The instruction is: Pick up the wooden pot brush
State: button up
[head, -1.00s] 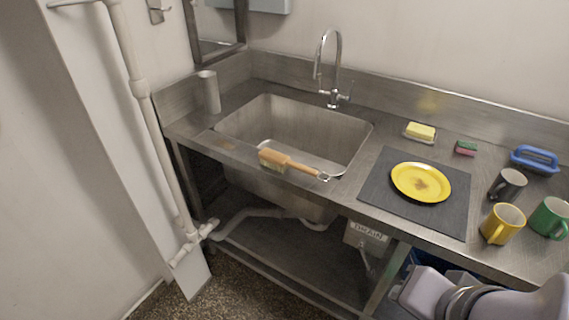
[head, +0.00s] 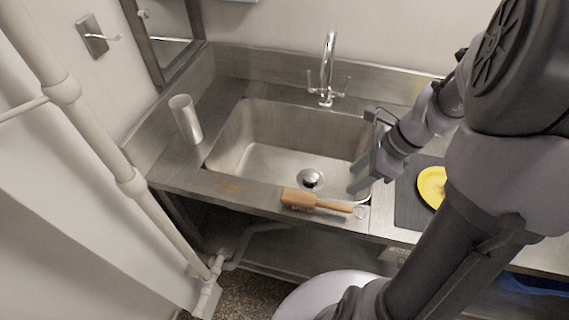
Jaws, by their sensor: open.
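The wooden pot brush (head: 318,203) lies on the front rim of the steel sink, with its block head to the left and its handle pointing right. A metal loop shows at the handle's end. My gripper (head: 356,178) is open and empty. In the head view it is above and to the right of the brush, over the right side of the sink basin, apart from the brush. Its fingers point down and to the left.
The sink basin (head: 262,160) is empty behind the brush. A tap (head: 327,75) stands at its back edge and a metal cup (head: 185,119) at its left. A yellow plate (head: 432,187) on a dark mat (head: 408,203) is partly hidden by my arm. White pipes run at the left.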

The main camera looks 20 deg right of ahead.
jog(key=b, duration=0.4)
send_near(324, 203)
jog(key=x, duration=0.4)
jog(key=shift+a+f, duration=0.15)
jog(key=shift+f, duration=0.2)
jog(key=b+x, duration=0.3)
jog(key=x, duration=0.3)
jog(key=shift+r, duration=0.25)
grip_shut()
